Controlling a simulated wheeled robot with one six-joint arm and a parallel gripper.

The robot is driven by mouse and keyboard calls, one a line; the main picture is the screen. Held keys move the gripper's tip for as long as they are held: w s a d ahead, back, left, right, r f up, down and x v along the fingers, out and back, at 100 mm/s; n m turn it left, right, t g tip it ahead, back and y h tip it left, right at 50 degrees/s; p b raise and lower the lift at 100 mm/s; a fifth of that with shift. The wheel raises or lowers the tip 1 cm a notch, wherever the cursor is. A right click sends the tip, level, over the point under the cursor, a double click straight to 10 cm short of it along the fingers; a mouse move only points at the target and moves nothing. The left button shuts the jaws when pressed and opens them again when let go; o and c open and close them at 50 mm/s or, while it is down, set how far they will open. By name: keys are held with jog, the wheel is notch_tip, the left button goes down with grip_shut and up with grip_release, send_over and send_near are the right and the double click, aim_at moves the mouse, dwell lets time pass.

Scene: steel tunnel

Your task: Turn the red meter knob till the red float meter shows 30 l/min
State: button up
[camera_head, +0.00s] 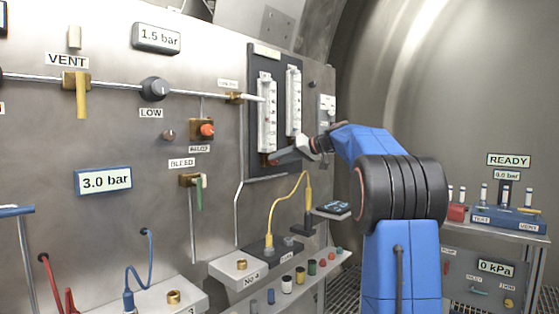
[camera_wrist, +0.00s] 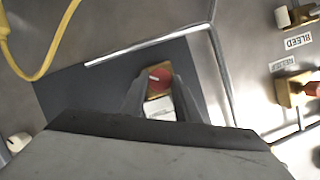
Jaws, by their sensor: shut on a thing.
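Two clear float meters stand on a dark panel on the steel wall in the head view, the left one (camera_head: 267,115) and the right one (camera_head: 293,100). Their scales and float heights are too small to read. The red meter knob (camera_wrist: 160,77) shows in the wrist view, round with a light pointer mark, between the fingertips of my gripper (camera_wrist: 161,84). My gripper is shut on this knob. In the head view my gripper (camera_head: 276,160) reaches from the right to the foot of the left meter and mostly hides the knob.
A yellow hose (camera_head: 270,215) hangs below the meters, rising near my gripper. The BLEED valve (camera_head: 194,181) and an orange-red knob (camera_head: 206,129) are to the left. A shelf with several coloured caps (camera_head: 287,283) lies below.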

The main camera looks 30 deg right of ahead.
jog(key=shift+m+y, duration=0.3)
jog(key=shift+m, duration=0.1)
dwell(0.3)
jog(key=o, duration=1)
jog(key=shift+d, duration=0.1)
jog(key=shift+o, duration=0.2)
